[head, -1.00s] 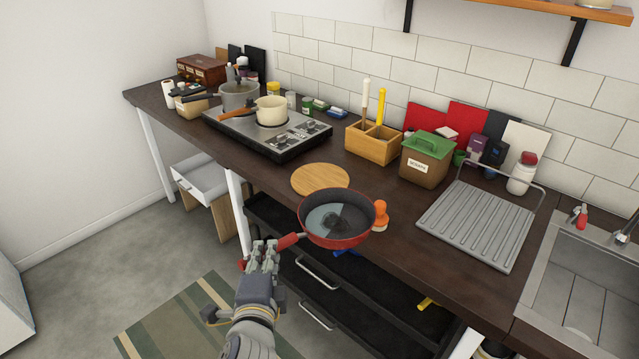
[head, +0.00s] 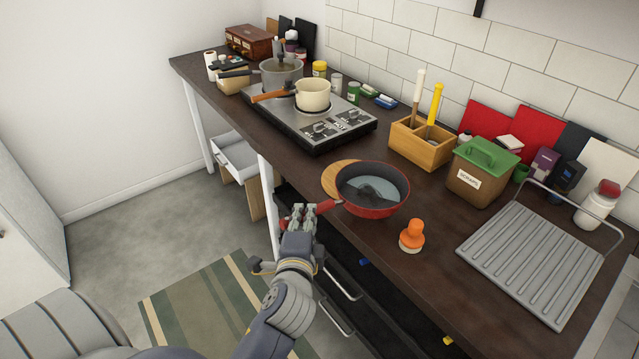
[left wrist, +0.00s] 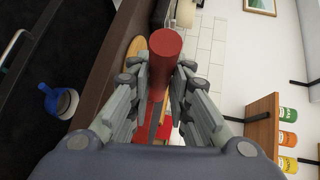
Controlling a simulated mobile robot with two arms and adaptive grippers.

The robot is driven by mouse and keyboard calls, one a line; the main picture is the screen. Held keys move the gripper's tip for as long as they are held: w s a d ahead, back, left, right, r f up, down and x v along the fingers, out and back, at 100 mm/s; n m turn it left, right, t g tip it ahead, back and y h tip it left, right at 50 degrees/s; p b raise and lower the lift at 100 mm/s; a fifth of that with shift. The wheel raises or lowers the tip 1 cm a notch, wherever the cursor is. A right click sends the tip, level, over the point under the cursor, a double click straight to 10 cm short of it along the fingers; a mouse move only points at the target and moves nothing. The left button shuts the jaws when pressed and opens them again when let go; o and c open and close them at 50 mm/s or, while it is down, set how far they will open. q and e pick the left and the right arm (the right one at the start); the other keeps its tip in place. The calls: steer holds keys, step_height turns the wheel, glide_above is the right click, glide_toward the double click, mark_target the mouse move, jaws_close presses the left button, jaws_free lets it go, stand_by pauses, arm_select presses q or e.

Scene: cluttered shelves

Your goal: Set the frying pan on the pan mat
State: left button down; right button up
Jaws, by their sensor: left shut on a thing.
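The red frying pan (head: 372,190) has a dark inside and a red handle pointing toward the lower left. My left gripper (head: 308,212) is shut on that handle; the handle's end (left wrist: 165,48) shows between the fingers in the left wrist view. The round wooden pan mat (head: 338,173) lies on the dark counter, its left part showing and the rest hidden behind the pan. In the left wrist view a slice of the mat (left wrist: 136,47) shows left of the handle. The pan overlaps the mat in the head view; I cannot tell whether they touch. My right gripper is not in view.
An orange-knobbed brush (head: 412,236) stands on the counter right of the pan. A wooden utensil box (head: 420,149), a green-lidded bin (head: 482,170) and a grey drying rack (head: 535,258) stand further right. The stove (head: 310,122) with pots is behind left.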

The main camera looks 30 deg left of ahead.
arm_select(q)
steer(key=w+a+f+p, duration=0.1)
steer(key=w+a+f, duration=0.3)
steer(key=w+a, duration=0.4)
steer(key=shift+p+x, duration=0.35)
steer(key=shift+x, duration=0.5)
steer(key=c, duration=1.5)
jaws_free()
steer(key=shift+s+f, duration=0.1)
steer(key=shift+f, duration=0.1)
steer(key=shift+o, duration=0.2)
steer(key=shift+d, duration=0.1)
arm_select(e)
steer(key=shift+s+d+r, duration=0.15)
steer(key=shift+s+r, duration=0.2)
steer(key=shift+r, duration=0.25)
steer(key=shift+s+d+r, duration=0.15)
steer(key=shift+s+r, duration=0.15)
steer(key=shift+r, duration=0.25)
arm_select(q)
steer(key=shift+s+r, duration=0.1)
steer(key=shift+r, duration=0.05)
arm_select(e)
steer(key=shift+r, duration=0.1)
